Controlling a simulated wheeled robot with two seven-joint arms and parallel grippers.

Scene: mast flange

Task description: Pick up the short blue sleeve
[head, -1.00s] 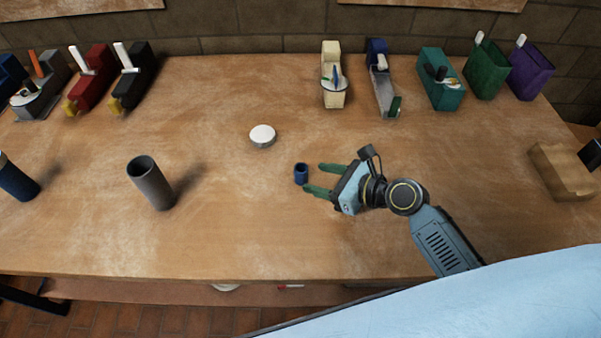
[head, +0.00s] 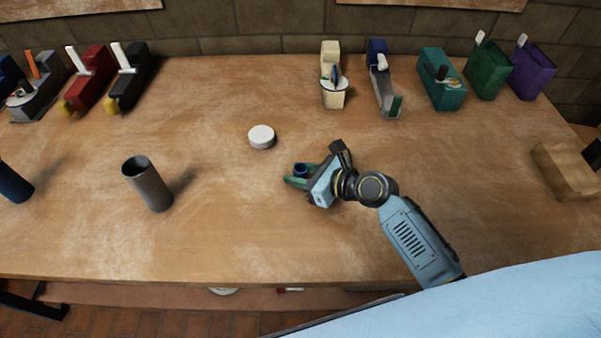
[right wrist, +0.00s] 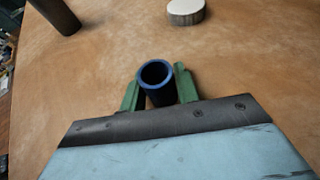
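The short blue sleeve (head: 300,170) stands upright on the table, its open end up. My right gripper (head: 301,174) has its two green fingers on either side of the sleeve, low over the table. The right wrist view shows the sleeve (right wrist: 156,78) between the fingers (right wrist: 158,92), close to both. The fingers look spread about as wide as before, and any small gap at the sleeve's sides is hard to see. The sleeve's lower part is hidden by the fingers and gripper body. My left gripper is not in view.
A white round cap (head: 262,136) lies behind the sleeve. A grey tube (head: 148,184) stands to the left, and a dark blue tube (head: 14,181) at the left edge. Several holders and bins line the back. A wooden block (head: 564,171) is at the right. The front is clear.

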